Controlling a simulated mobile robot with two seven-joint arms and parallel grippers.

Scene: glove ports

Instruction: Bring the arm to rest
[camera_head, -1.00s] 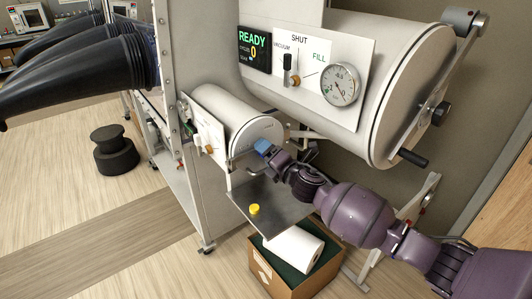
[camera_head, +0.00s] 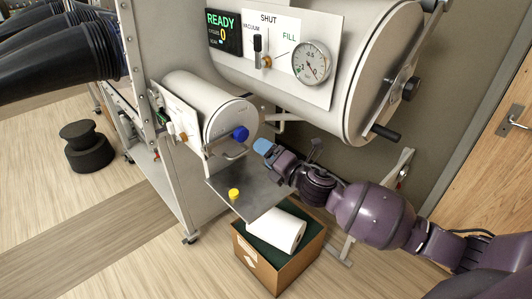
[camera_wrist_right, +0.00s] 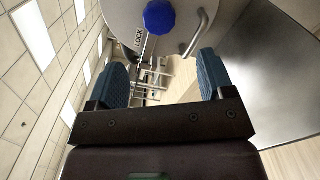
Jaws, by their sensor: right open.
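My right gripper (camera_head: 264,147) is open and empty, just right of the small antechamber's round door (camera_head: 228,122) and above the grey shelf. In the right wrist view its two blue fingertips (camera_wrist_right: 164,82) stand wide apart with nothing between them. A blue knob (camera_head: 240,132) sits on the small door, apart from the fingers; in the right wrist view the knob (camera_wrist_right: 160,17) shows beside the word LOCK and a metal handle (camera_wrist_right: 196,34). My purple right arm reaches in from the lower right. My left gripper does not show.
A yellow-capped item (camera_head: 234,194) stands on the shelf (camera_head: 252,190). A black stool (camera_head: 86,146) stands left on open floor.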

